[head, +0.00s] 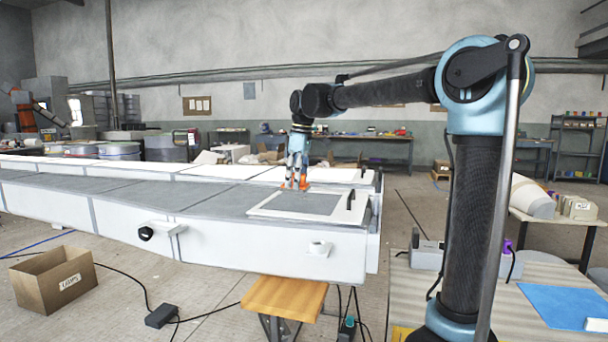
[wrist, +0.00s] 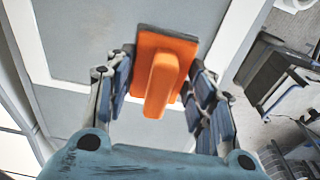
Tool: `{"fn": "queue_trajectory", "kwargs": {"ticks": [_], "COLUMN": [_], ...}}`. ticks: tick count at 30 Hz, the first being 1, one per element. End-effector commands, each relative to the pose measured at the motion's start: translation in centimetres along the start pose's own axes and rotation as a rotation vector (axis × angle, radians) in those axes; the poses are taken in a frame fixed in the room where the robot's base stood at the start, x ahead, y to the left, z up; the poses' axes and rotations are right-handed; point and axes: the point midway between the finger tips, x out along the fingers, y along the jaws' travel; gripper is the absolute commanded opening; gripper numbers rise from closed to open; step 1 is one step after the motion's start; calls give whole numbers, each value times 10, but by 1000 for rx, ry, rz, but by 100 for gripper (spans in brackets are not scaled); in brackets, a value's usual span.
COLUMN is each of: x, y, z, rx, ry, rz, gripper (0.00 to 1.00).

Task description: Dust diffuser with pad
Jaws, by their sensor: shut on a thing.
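An orange pad (wrist: 164,62) with a raised grip and a dark underside is between the fingers of my gripper (wrist: 158,92) in the wrist view. My gripper is shut on it. In the head view my gripper (head: 297,182) points down, and the orange pad (head: 294,187) shows small at its tips. The pad is over the far left part of a white-framed grey panel, which I take for the diffuser (head: 298,204). The panel also shows in the wrist view (wrist: 80,60). I cannot tell whether the pad touches it.
The panel lies on top of a long white and grey mould (head: 240,238). A black upright handle (head: 350,199) stands at the panel's right end. A cardboard box (head: 53,279) and cables lie on the floor. A wooden stool (head: 284,296) and a side table with a blue sheet (head: 562,304) are nearer.

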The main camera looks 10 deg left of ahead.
Motion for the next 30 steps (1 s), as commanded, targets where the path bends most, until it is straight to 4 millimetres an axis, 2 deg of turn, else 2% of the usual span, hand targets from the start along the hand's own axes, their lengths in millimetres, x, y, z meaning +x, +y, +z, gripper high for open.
{"fn": "queue_trajectory", "kwargs": {"ticks": [9, 30], "x": [-24, -25], "y": [1, 1], "z": [-2, -2], "rx": [1, 2], "ry": [0, 0], "rz": [0, 0], "gripper": [24, 24]}}
